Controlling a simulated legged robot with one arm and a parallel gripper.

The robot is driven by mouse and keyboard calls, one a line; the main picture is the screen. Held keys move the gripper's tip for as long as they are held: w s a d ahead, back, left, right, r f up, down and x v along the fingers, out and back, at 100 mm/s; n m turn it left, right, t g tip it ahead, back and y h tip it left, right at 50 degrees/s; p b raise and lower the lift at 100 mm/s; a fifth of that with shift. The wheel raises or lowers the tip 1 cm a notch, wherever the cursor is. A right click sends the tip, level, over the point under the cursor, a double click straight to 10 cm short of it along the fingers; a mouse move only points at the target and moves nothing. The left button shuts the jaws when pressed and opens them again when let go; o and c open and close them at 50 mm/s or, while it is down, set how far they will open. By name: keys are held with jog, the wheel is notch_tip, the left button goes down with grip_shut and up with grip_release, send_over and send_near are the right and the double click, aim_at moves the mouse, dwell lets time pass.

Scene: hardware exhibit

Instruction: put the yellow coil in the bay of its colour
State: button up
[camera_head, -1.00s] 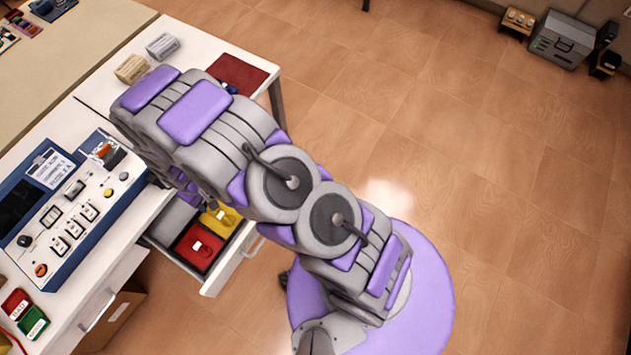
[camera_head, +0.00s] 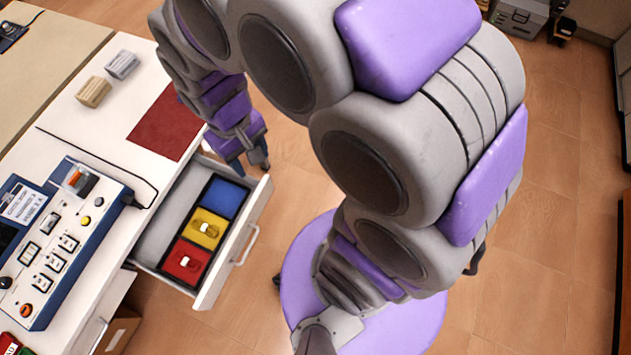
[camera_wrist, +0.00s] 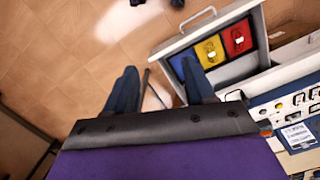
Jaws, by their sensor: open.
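The yellow bay (camera_head: 210,243) is the middle bay in the open drawer, between the blue bay (camera_head: 226,199) and the red bay (camera_head: 172,268). A yellow piece with a pale top, which looks like the yellow coil (camera_head: 206,229), lies inside the yellow bay; it also shows in the wrist view (camera_wrist: 210,49). My gripper (camera_head: 250,168) is open and empty, pointing down near the blue end of the drawer, apart from the coil. In the wrist view my gripper's two fingers (camera_wrist: 160,85) are spread, with floor between them.
A similar red piece (camera_head: 185,262) lies in the red bay. The blue bay looks empty. A dark red mat (camera_head: 168,122) and two small blocks (camera_head: 94,92) (camera_head: 122,65) are on the white table. A control console (camera_head: 60,250) with a cable stands nearby. The drawer handle (camera_head: 247,245) sticks out.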

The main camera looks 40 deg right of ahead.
jog(key=s+d+r+m, duration=0.1)
jog(key=s+d+r, duration=0.2)
jog(key=s, duration=0.4)
jog(key=s+d+r+m, duration=0.1)
jog(key=s+d+r, duration=0.2)
jog(key=s, duration=0.5)
jog(key=shift+s+g, duration=0.15)
jog(key=shift+g, duration=0.15)
jog(key=shift+a, duration=0.1)
jog(key=shift+f, duration=0.15)
